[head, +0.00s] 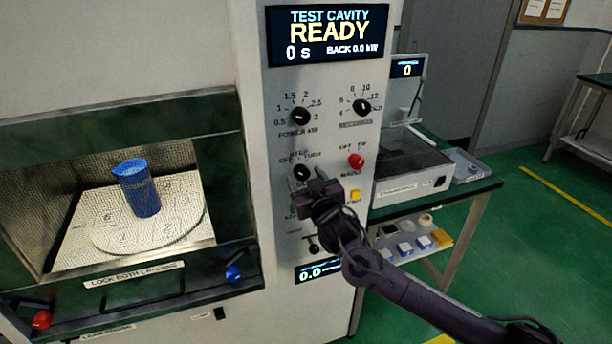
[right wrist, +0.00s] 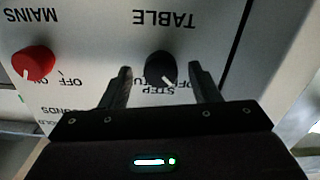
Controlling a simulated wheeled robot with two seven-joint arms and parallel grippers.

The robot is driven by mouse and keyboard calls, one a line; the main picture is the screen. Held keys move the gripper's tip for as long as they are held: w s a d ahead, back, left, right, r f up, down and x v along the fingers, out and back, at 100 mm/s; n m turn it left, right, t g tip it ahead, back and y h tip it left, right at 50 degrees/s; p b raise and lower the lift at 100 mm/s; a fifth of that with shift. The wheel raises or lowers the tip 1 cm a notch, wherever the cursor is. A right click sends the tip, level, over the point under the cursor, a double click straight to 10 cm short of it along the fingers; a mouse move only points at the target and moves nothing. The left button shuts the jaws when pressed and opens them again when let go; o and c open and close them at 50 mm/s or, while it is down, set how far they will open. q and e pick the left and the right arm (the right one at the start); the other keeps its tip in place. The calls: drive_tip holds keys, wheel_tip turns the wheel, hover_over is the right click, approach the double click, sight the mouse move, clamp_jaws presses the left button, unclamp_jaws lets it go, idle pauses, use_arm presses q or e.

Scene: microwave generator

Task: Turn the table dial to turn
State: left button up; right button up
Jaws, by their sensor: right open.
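The table dial is a black knob (head: 301,173) on the white control panel, below the power dial. It shows upside down in the right wrist view as a black knob (right wrist: 160,68) under the word TABLE. Its white mark points down and right there, towards the OFF side; the labels are partly covered. My right gripper (head: 312,183) is in front of the panel, just below the dial in the head view. In the right wrist view its open fingers (right wrist: 161,82) are on either side of the knob, with gaps to it. My left gripper is not in view.
A red mains knob (head: 356,160) is right of the dial, with a yellow button (head: 355,195) below it. The power dial (head: 301,116) is above. At left, an open cavity holds a blue cylinder (head: 136,188) on a round turntable (head: 150,226). A side table (head: 483,190) stands at right.

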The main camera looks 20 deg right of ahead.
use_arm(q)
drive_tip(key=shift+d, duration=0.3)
use_arm(e)
drive_tip(key=shift+w+a, duration=0.1)
drive_tip(key=shift+c, duration=0.5)
drive_tip(key=c, duration=0.9)
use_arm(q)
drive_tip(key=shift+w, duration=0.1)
